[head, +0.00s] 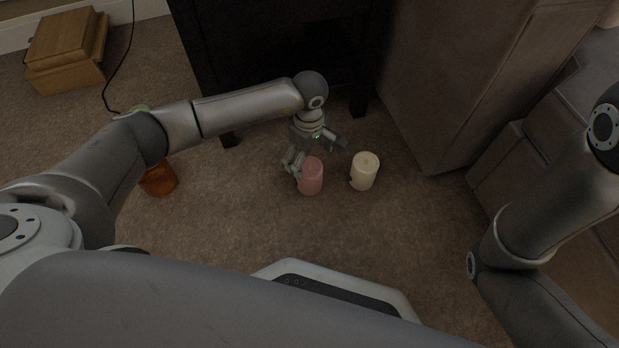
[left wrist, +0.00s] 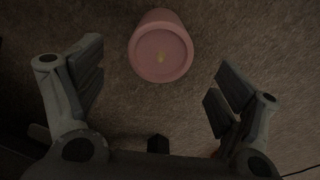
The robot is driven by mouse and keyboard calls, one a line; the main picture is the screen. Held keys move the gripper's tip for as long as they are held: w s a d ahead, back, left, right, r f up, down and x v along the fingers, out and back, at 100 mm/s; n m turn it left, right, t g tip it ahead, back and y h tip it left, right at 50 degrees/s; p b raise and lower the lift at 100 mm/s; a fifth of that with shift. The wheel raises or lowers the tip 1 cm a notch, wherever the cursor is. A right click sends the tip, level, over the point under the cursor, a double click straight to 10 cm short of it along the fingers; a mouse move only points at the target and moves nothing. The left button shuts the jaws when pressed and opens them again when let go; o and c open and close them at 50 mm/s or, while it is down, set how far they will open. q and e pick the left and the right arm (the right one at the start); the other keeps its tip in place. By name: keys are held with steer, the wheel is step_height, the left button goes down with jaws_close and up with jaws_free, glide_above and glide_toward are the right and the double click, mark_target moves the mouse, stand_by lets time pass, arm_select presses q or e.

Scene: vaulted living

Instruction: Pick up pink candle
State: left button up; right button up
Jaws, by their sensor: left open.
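The pink candle (head: 311,177) stands upright on the carpet in the head view, just in front of my left gripper (head: 318,152). In the left wrist view the pink candle (left wrist: 161,48) shows its round top and wick at the upper middle. It lies beyond the fingertips and a little left of the centre between them. My left gripper (left wrist: 160,85) is open, with its two fingers wide apart and nothing between them. In the head view, part of the candle's left edge is close to one finger; I cannot tell if they touch. My right gripper is out of view.
A cream candle (head: 364,171) stands close to the right of the pink one. An amber jar (head: 158,179) is at the left, partly behind my arm. A dark piece of furniture (head: 205,70) and a brown sofa (head: 450,80) bound the back and right. Carpet in front is clear.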

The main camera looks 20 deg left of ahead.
mark_target(309, 167)
arm_select(q)
step_height(309, 167, down, 4)
steer(key=b, duration=0.3)
steer(key=shift+f, duration=0.1)
steer(key=c, duration=1.5)
steer(key=shift+r, duration=0.2)
